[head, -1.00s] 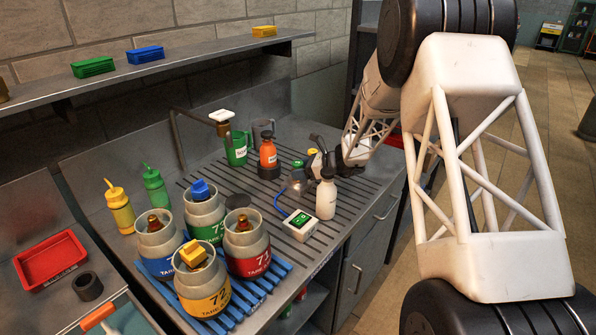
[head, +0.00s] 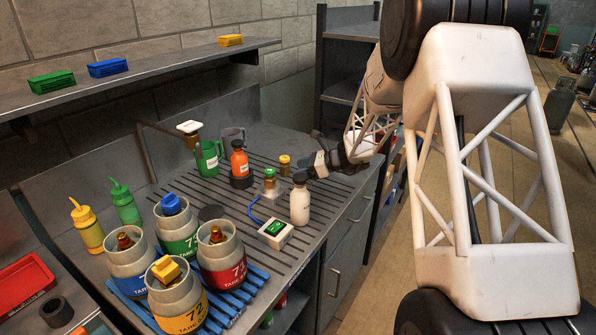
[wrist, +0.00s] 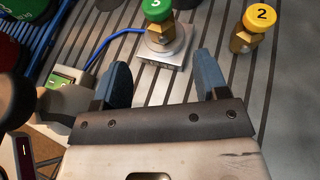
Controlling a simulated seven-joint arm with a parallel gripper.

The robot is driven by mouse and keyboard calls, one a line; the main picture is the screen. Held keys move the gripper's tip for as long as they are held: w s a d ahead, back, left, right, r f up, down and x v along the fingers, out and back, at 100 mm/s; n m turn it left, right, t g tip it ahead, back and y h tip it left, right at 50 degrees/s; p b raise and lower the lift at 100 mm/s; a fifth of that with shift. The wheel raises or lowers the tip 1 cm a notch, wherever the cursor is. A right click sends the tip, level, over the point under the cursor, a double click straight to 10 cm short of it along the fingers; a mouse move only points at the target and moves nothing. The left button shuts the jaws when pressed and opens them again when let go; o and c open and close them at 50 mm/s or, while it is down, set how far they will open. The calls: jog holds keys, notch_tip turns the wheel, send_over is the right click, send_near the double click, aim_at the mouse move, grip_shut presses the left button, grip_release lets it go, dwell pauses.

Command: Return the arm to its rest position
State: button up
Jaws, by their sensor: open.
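My gripper (wrist: 160,85) is open and empty in the wrist view, its two blue fingers apart above the slatted bench. In the head view my gripper (head: 312,167) is at the right part of the bench, just behind the white bottle (head: 300,205). A brass piece with a green cap (wrist: 157,20) stands on a small square metal plate (wrist: 163,55) beyond the fingertips, apart from them. A brass piece with a yellow cap marked 2 (wrist: 254,30) stands on the slats to its right.
A switch box with a green button (head: 275,232) sits in front, joined by a blue cable. An orange bottle (head: 240,163) and green mug (head: 208,158) stand behind. Several grey tanks (head: 222,262) stand on a blue pallet at the left front. A shelf (head: 150,84) runs above.

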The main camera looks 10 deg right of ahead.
dwell(0.5)
jog(key=s+a+r+h, duration=0.2)
jog(key=s+r, duration=0.3)
jog(key=r, duration=0.4)
jog(key=s+a+r+n+g+h, duration=0.1)
jog(key=s+a+r+n, duration=0.2)
jog(key=s, duration=0.5)
jog(key=s+a+r+n+g+h, duration=0.1)
jog(key=s+r+n+h, duration=0.2)
jog(key=s, duration=0.4)
jog(key=s+d+n+h, duration=0.3)
jog(key=s+n, duration=1.3)
jog(key=s, duration=1.6)
jog(key=shift+r+h, duration=0.25)
jog(key=shift+h, duration=1.55)
jog(key=shift+w+d, duration=0.1)
jog(key=shift+c, duration=0.3)
